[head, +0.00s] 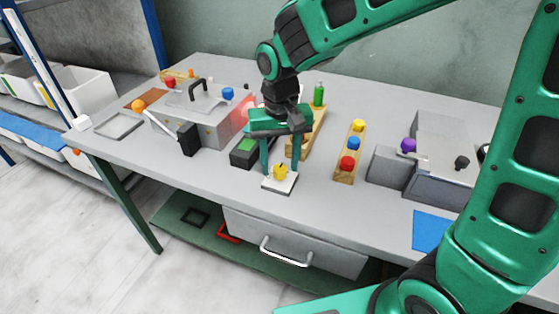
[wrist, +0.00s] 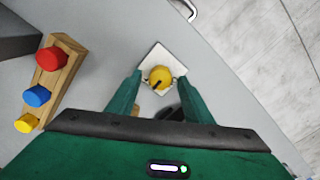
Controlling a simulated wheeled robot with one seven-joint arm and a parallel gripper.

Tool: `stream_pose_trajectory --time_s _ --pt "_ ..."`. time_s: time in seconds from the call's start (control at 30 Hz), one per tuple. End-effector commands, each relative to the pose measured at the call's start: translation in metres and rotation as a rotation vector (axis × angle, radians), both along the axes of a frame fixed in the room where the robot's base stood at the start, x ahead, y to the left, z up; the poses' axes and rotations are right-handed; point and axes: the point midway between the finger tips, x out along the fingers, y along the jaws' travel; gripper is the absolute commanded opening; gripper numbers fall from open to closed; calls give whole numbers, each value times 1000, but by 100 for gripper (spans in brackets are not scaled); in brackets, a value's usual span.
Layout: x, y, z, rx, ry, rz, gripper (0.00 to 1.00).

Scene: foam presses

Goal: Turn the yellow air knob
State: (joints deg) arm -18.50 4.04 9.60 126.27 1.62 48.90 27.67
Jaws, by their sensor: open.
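The yellow air knob (head: 281,171) sits on a small white square plate (head: 279,187) near the front edge of the table. In the wrist view the knob (wrist: 160,77) is round with a dark mark on its lower part. My gripper (head: 281,168) points down over the plate, with its green fingers on either side of the knob. In the wrist view the fingertips (wrist: 159,76) are open, and some space seems to show between them and the knob. Whether either finger touches the knob I cannot tell.
A wooden rack (head: 344,175) with yellow, blue and red knobs stands to the right. A grey press (head: 213,122) with a black handle stands at the left. A drawer (head: 298,247) hangs under the table's front edge.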

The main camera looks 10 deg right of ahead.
Motion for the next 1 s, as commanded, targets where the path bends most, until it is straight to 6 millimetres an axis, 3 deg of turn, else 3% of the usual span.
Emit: stream_pose_trajectory --time_s 0.23,0.7,1.0 --pt "0 0 15 1 -1 1 46" --pt "1 0 94 1 -1 1 46" --pt "0 0 108 0 1 0 46"
